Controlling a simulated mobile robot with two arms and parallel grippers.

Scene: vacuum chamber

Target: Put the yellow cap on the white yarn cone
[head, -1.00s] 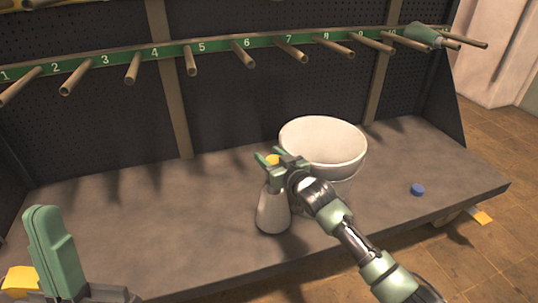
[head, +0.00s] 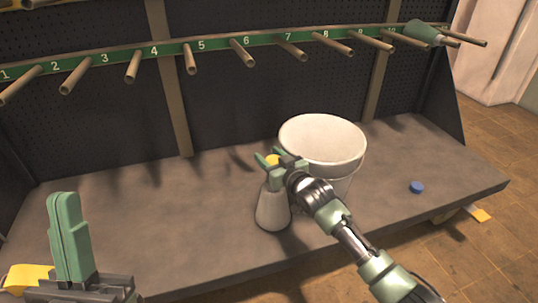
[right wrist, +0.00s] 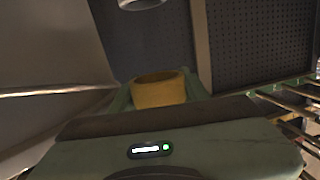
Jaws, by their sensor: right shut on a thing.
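The white yarn cone (head: 273,212) stands upright on the grey bench, left of the white bucket. My right gripper (head: 272,165) is at the cone's top, shut on the yellow cap (head: 272,159). In the right wrist view the yellow cap (right wrist: 158,91) sits between the green fingers. The fingers hide the join between cap and cone tip, so I cannot tell if they touch. My left gripper (head: 72,238) is at the lower left in front of the bench, its fingers close together with nothing seen between them.
The white bucket (head: 322,140) stands right behind my right gripper. A small blue cap (head: 416,187) lies on the bench at the right. A numbered row of pegs (head: 190,60) runs above the bench, with a green cone (head: 424,34) at its right end. The bench's left part is clear.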

